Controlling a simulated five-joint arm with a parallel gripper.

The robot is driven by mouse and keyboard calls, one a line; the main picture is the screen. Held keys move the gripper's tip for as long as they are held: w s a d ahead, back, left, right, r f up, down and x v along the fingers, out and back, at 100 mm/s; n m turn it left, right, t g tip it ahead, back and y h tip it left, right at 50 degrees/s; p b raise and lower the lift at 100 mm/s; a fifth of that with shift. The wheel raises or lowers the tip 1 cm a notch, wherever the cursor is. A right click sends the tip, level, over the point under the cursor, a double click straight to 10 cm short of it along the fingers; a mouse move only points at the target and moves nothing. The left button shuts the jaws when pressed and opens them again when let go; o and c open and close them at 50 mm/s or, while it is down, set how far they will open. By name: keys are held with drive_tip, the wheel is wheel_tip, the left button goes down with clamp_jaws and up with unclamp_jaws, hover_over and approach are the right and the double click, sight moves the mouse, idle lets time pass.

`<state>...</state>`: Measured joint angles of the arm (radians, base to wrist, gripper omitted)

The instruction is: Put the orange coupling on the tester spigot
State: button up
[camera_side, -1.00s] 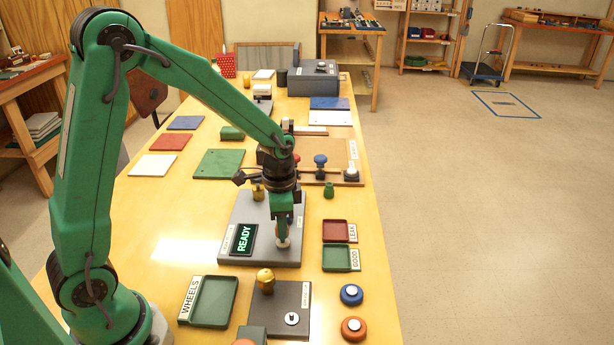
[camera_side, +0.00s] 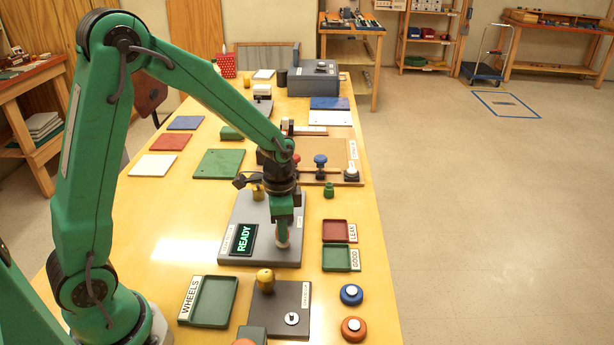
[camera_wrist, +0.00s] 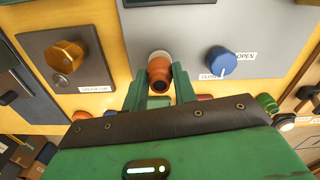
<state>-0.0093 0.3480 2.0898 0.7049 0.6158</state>
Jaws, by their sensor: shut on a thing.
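The orange coupling (camera_wrist: 158,72) is held between the two green fingertips of my gripper (camera_wrist: 159,84), its dark open end facing the wrist camera. A pale ring (camera_wrist: 160,55) shows at its far end; I cannot tell whether the coupling sits around the spigot or just above it. The grey tester (camera_side: 262,257) lies beneath my gripper (camera_side: 283,236) in the side view, its screen (camera_side: 243,239) reading READY. A blue knob (camera_wrist: 222,61) on the tester, with OPEN and CLOSED labels, stands just right of the coupling in the wrist view.
A red LEAK tray (camera_side: 337,231) and a green GOOD tray (camera_side: 337,258) lie right of the tester. The green WHEELS tray (camera_side: 212,302) and a dark plate with a brass knob (camera_side: 265,279) are in front. A small green part (camera_side: 328,190) stands behind the trays.

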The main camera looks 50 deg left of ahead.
drive_tip(key=shift+f, duration=0.6)
idle(1.4)
drive_tip(key=o, duration=1.4)
drive_tip(key=shift+r, duration=0.1)
drive_tip(key=shift+r, duration=3.75)
